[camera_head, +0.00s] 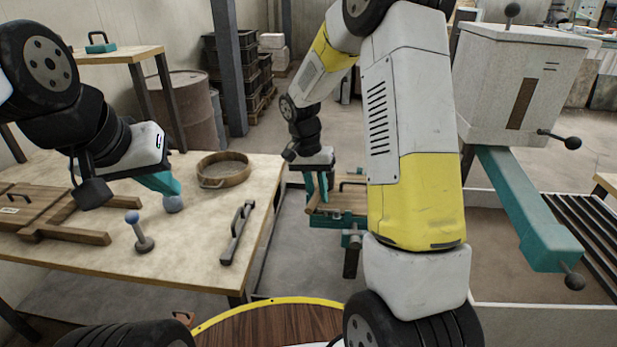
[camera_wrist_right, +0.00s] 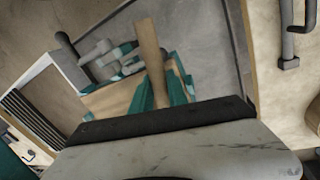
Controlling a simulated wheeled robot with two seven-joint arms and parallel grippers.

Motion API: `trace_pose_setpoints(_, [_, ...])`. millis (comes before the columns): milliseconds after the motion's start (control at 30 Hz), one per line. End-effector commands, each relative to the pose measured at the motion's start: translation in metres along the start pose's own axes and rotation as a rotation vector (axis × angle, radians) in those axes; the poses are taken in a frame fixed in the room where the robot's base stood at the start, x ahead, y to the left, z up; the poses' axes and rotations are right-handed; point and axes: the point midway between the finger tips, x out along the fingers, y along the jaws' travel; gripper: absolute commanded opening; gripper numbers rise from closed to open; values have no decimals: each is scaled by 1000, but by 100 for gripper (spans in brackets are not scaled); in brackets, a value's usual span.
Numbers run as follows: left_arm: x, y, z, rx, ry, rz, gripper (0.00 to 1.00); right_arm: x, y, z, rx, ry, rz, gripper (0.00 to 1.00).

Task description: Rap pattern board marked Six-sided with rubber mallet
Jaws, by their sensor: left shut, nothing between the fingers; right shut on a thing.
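My right gripper (camera_head: 321,192) is over the floor gap right of the bench, beside a teal-framed stand. In the right wrist view its teal fingers (camera_wrist_right: 160,92) are closed on a wooden handle (camera_wrist_right: 148,45), probably the rubber mallet's; no mallet head can be made out. A wooden board with a dark handle (camera_head: 350,201) lies on the teal stand. Another wooden board (camera_head: 22,207) with a small label lies on the left bench. Neither marking is legible, so I cannot tell which is Six-sided. My left gripper (camera_head: 172,190) is shut and empty above the bench.
A pale box machine (camera_head: 522,85) with a teal arm (camera_head: 530,215) stands at right. My right arm blocks the middle.

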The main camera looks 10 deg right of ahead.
Motion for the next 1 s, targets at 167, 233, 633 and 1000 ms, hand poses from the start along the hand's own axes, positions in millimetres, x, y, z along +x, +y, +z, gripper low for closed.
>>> trace_pose_setpoints(167, [0, 0, 0, 0, 0, 0, 0, 10, -2, 0, 0, 1, -1, 0])
trace_pose_setpoints(233, [0, 0, 0, 0, 0, 0, 0, 10, -2, 0, 0, 1, -1, 0])
trace_pose_setpoints(633, [0, 0, 0, 0, 0, 0, 0, -20, 4, 0, 0, 2, -1, 0])
trace_pose_setpoints(1000, [0, 0, 0, 0, 0, 0, 0, -19, 4, 0, 0, 1, 0, 0])
